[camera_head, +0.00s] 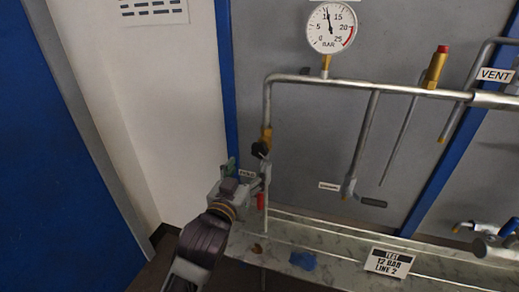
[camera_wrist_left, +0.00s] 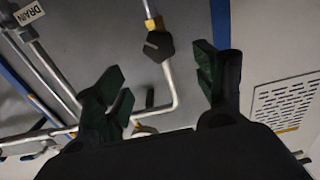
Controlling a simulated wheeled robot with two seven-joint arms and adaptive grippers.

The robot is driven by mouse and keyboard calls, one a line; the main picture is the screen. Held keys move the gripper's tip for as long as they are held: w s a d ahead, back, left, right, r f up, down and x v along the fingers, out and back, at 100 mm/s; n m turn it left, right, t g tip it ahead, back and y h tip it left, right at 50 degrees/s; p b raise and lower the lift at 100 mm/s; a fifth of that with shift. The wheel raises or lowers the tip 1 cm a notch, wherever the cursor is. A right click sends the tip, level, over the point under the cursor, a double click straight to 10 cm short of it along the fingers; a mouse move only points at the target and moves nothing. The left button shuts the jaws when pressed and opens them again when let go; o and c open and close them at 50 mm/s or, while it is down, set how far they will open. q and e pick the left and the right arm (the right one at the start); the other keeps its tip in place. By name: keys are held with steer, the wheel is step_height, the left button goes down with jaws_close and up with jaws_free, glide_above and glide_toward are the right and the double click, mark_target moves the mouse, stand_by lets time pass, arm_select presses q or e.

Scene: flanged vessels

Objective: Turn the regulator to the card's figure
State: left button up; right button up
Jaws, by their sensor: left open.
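The regulator's black knob (camera_head: 260,149) sits on the vertical pipe below a brass fitting, left of centre in the head view. It also shows in the left wrist view (camera_wrist_left: 158,46), beyond the fingertips. My left gripper (camera_head: 248,174) is open just below and left of the knob. In the left wrist view its dark green fingers (camera_wrist_left: 163,78) stand wide apart with nothing between them, one to each side of the knob's line. The gauge (camera_head: 331,27) needle points near 10, slightly left of straight up. The card (camera_head: 388,262) reads TEST 12 BAR LINE 2. My right gripper is not seen.
A horizontal pipe (camera_head: 400,87) crosses above, with a brass red-capped fitting (camera_head: 435,68) and a VENT label (camera_head: 496,75). A blue patch (camera_head: 303,260) lies on the ledge. Blue-handled valves (camera_head: 509,228) stand at right.

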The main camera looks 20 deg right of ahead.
mark_target(259, 151)
arm_select(q)
steer(key=shift+p+x, duration=0.35)
steer(key=shift+x, duration=4.5)
steer(key=shift+p+x, duration=0.3)
steer(key=shift+x, duration=0.75)
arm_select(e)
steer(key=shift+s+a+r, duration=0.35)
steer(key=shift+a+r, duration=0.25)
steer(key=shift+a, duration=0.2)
arm_select(q)
steer(key=shift+c, duration=0.2)
steer(key=c, duration=1)
steer(key=shift+o, duration=0.2)
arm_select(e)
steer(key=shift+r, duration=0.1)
